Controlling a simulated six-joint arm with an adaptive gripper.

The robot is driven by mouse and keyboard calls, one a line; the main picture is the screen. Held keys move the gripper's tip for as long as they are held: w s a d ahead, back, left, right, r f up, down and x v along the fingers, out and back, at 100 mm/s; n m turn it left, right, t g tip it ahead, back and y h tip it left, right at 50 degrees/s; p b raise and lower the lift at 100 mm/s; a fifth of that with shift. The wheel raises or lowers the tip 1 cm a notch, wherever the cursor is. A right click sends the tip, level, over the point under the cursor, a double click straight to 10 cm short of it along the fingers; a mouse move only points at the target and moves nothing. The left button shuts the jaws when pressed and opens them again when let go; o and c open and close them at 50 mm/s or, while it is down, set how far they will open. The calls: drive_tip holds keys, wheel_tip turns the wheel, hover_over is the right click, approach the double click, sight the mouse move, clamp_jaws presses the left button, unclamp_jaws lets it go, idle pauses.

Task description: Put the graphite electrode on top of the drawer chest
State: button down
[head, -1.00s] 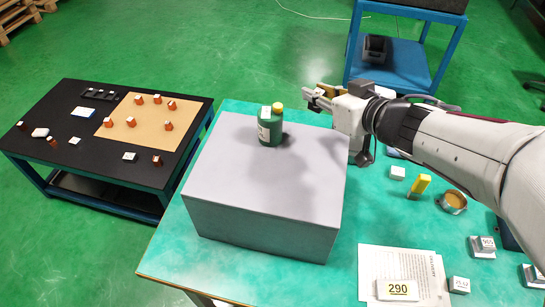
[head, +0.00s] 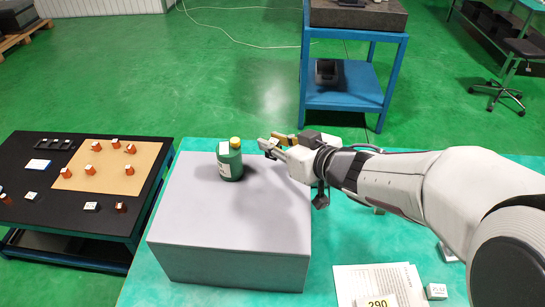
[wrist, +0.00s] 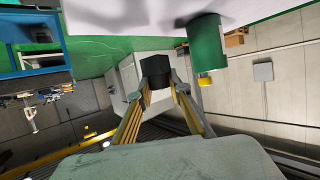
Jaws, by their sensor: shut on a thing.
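The graphite electrode (wrist: 156,72) is a small black block between the fingertips of my gripper in the wrist view. My gripper (wrist: 156,90) is shut on it. In the head view my gripper (head: 268,145) is by the far right part of the drawer chest (head: 200,222), a plain grey box on the green table. The electrode cannot be made out there. I cannot tell how high it is above the chest top. The chest top (wrist: 125,15) is a pale surface along the upper edge of the wrist view.
A green bottle (head: 230,163) with a yellow cap stands on the chest's far part, left of my gripper; it also shows in the wrist view (wrist: 206,45). The near part of the chest top is clear. Papers (head: 365,283) lie on the table at right. A black table (head: 40,210) stands left.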

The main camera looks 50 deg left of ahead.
sight(274, 157)
drive_tip(key=shift+f, duration=0.4)
drive_tip(key=shift+f, duration=0.1)
drive_tip(key=shift+f, duration=1.75)
drive_tip(key=shift+f, duration=0.1)
drive_tip(key=c, duration=1.9)
unclamp_jaws()
drive_tip(key=shift+d, duration=0.1)
drive_tip(key=shift+v, duration=5.95)
